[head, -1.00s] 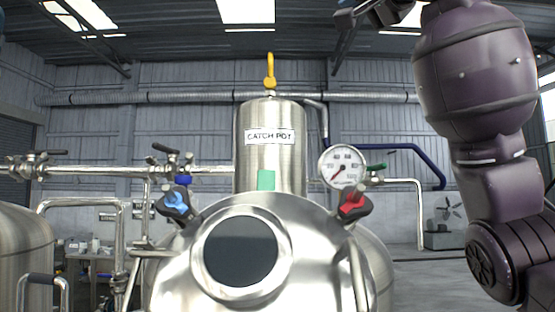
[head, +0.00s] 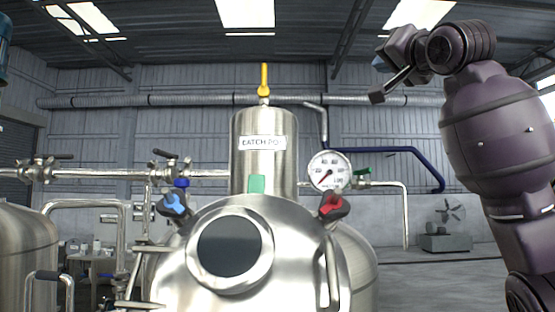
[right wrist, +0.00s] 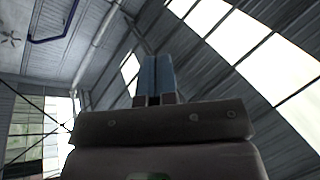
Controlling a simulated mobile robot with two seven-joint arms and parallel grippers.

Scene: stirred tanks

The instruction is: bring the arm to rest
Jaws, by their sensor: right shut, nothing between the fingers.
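My right arm (head: 492,125) stands raised at the right of the head view, its upper part bent over to the left. My right gripper (head: 399,47) is at the top right, high above the floor and apart from the tanks. In the right wrist view its two blue fingers (right wrist: 156,74) are together with nothing between them, pointing up toward the roof. My left gripper is not in view.
The steel catch pot (head: 262,160) with a yellow lever (head: 264,78) stands in the middle, behind a domed vessel (head: 285,225). A pressure gauge (head: 329,170) and red valve handle (head: 333,204) are on its right. Open floor (head: 430,270) lies beyond.

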